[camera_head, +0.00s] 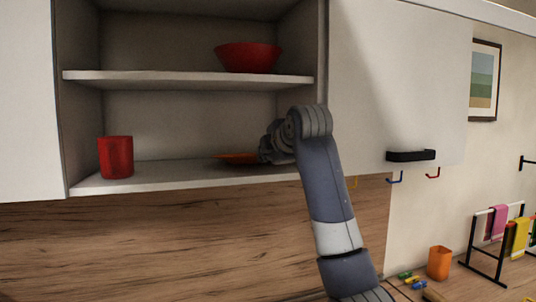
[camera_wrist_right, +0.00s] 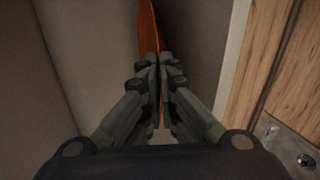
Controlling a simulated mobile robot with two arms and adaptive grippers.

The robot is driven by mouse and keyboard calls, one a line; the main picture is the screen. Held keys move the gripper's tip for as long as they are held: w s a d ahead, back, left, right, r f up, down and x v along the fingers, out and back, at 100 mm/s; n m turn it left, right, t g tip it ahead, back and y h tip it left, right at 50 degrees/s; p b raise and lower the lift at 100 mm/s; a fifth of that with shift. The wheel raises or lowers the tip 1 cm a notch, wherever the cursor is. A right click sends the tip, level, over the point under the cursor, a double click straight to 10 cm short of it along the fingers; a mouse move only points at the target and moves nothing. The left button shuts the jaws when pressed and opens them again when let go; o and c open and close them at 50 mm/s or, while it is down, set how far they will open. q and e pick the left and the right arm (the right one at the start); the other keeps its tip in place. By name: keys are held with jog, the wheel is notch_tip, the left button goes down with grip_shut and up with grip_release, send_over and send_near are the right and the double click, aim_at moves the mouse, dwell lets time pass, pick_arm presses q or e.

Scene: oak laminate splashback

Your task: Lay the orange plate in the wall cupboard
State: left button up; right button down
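The orange plate (camera_head: 236,158) lies roughly flat at the lower shelf of the open wall cupboard (camera_head: 190,178), toward the right side. Part of it is hidden behind my right gripper (camera_head: 266,150). In the right wrist view the plate (camera_wrist_right: 149,28) appears edge-on, with its rim between the closed fingers of my right gripper (camera_wrist_right: 159,62). I cannot tell whether the plate's underside touches the shelf. My left gripper is in neither view.
A red cup (camera_head: 116,157) stands on the lower shelf at the left. A red bowl (camera_head: 248,57) sits on the upper shelf (camera_head: 170,78). The lower shelf between cup and plate is clear. An orange cup (camera_head: 439,263) and a towel rack (camera_head: 474,245) stand at lower right.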

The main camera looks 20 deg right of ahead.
jog(key=c, duration=1.7)
grip_release()
